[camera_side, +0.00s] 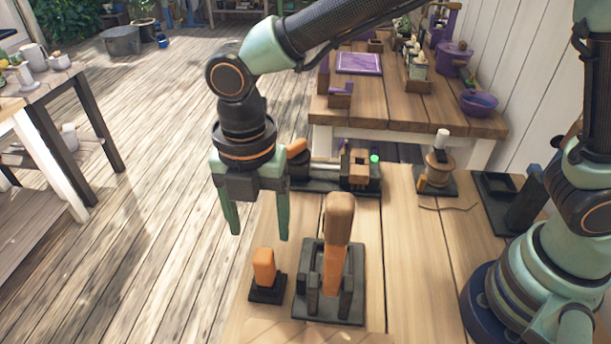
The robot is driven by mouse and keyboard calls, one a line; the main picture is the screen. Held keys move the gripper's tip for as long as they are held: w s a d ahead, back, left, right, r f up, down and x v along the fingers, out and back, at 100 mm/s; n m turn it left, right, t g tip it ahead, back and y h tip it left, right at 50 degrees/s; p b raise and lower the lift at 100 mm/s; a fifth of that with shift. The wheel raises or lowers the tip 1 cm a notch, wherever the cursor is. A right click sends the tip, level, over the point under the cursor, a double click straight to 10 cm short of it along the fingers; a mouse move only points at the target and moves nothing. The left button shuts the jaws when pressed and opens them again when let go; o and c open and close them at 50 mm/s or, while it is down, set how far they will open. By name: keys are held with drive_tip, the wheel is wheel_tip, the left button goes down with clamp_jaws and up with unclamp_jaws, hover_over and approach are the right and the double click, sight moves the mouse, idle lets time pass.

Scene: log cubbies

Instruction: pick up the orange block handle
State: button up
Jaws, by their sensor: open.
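The orange block handle (264,266) stands upright on a small black base (268,291) near the left front edge of the wooden table. My gripper (259,236) points down with its two green fingers apart and nothing between them. In this view its fingertips appear just above the handle's top, one to each side of it. It does not appear to touch the handle. The exact height and depth gap cannot be told from this single view.
A taller lever (340,222) with a wooden grip rises from a black base close to the handle's right. Behind are a black device with a green button (375,160) and a spool (438,170). The table (410,270) is clear right of the lever.

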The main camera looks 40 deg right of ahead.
sight(265, 267)
wheel_tip(265, 267, down, 12)
drive_tip(key=shift+r, duration=0.2)
clamp_jaws()
idle(0.5)
